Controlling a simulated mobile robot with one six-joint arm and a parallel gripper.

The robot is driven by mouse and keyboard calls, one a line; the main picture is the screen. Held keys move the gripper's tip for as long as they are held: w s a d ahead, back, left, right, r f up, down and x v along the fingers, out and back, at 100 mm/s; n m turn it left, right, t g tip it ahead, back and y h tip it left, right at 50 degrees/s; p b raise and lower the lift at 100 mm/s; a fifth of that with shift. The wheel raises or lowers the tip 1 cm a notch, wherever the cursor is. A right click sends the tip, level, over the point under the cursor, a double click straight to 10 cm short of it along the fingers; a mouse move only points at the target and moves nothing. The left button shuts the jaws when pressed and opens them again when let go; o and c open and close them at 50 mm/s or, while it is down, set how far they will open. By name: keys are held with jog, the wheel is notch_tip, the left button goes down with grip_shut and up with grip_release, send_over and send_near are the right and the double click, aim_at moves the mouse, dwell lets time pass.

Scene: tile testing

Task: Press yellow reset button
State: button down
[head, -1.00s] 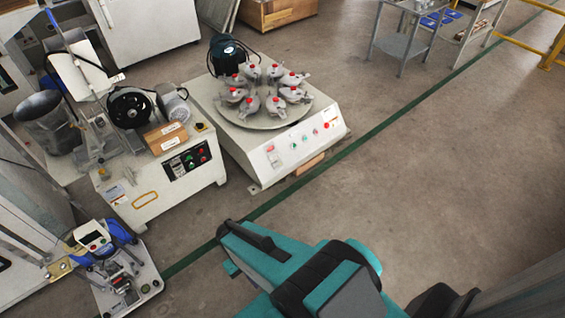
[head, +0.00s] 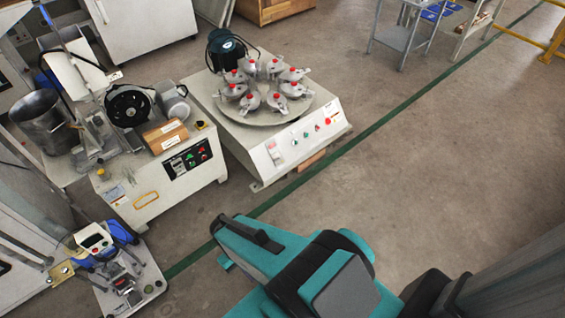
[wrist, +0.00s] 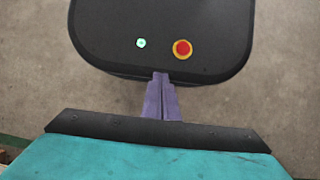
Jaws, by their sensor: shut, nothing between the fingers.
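No button that I can clearly read as the yellow reset button shows. A small yellow spot (head: 101,172) shows on the left white machine (head: 150,205), too small to identify. That machine's front has a black panel (head: 188,158) with green and red buttons. The white turntable machine (head: 258,164) beside it has several small buttons and a red button on its sloped front. My gripper (wrist: 161,77) shows in the wrist view, its purple fingers together and empty, with no machine button at the tips. In the head view my teal arm is at the bottom, apart from the machines.
A small device with blue parts (head: 121,232) stands at the lower left. Metal carts (head: 398,43) stand at the top right. A green floor line (head: 365,127) runs diagonally past the machines. The floor (head: 460,140) on the right is clear.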

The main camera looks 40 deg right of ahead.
aim_at(282, 161)
jog(key=w+f+m+t+y+b, duration=0.4)
jog(key=w+f+m+y+b, duration=0.3)
jog(key=w+f+b, duration=0.6)
jog(key=w+d+f+m+t+y+b, duration=0.2)
jog(key=w+d+m+t+b, duration=0.6)
jog(key=w+d, duration=0.65)
jog(key=w+d+m+t+h+b, duration=0.1)
jog(key=w+d+m+t+b, duration=0.25)
jog(key=d, duration=0.65)
jog(key=w+d+t+h+b, duration=0.1)
jog(key=w+d+t+b, duration=0.25)
jog(key=d+b, duration=0.4)
jog(key=s+d+r+m+t+h+b, duration=0.1)
jog(key=s+d+m+t+h+b, duration=0.1)
jog(key=d, duration=0.9)
jog(key=s+d+r+m+t+h+b, duration=0.2)
jog(key=d+m+t+h, duration=0.1)
jog(key=d, duration=0.9)
jog(key=shift+s+r+m+t+b, duration=0.2)
jog(key=shift+s+m+t+b, duration=0.15)
jog(key=shift+m+b, duration=0.1)
jog(key=shift+w+d+f, duration=0.1)
jog(key=w+f+b, duration=0.2)
jog(key=w+f, duration=0.3)
jog(key=w, duration=0.1)
jog(key=shift+w+d+f, duration=0.2)
jog(key=shift+w, duration=0.1)
